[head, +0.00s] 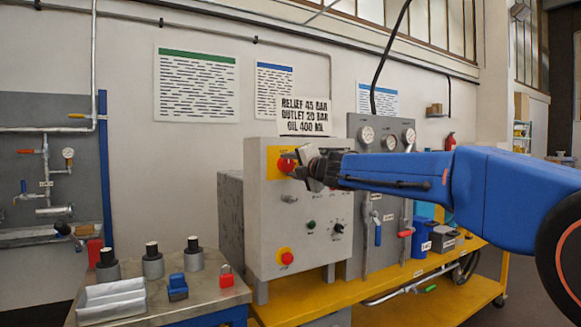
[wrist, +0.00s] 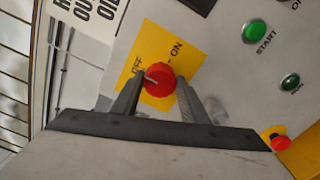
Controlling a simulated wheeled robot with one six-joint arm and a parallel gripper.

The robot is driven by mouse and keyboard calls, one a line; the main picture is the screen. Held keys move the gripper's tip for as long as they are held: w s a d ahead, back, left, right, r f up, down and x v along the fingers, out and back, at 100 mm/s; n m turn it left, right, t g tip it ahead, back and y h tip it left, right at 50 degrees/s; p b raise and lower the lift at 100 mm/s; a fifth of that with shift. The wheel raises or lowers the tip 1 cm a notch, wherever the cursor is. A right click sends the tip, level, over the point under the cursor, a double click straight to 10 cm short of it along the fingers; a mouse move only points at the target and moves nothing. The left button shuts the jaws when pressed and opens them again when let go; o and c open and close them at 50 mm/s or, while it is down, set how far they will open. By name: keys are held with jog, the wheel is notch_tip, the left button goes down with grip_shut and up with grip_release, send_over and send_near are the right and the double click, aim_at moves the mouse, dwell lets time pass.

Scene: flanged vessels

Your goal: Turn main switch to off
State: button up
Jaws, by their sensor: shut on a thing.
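The main switch is a red round knob (wrist: 159,79) on a yellow plate (wrist: 190,62) lettered OFF and ON. In the wrist view the knob sits between the two dark fingers of my gripper (wrist: 157,86), which are shut on it. A small pale mark shows on the knob's left part, on the OFF side; its exact setting is hard to read. In the head view my gripper (head: 304,168) reaches the upper part of the grey control cabinet (head: 262,215) from the right. The knob (head: 286,165) shows there in part against the yellow plate (head: 273,170).
Below the switch are a green START button (wrist: 256,32), a black knob (head: 339,228) and a red stop button (head: 286,258) on yellow. A lettered sign (head: 304,116) stands on the cabinet. A bench (head: 150,310) with a tray and a red padlock (head: 226,277) is at left.

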jog(key=shift+f, duration=0.1)
dwell(0.3)
jog(key=o, duration=1.1)
jog(key=shift+c, duration=0.2)
jog(key=v, duration=1.7)
jog(key=shift+s+d, duration=0.15)
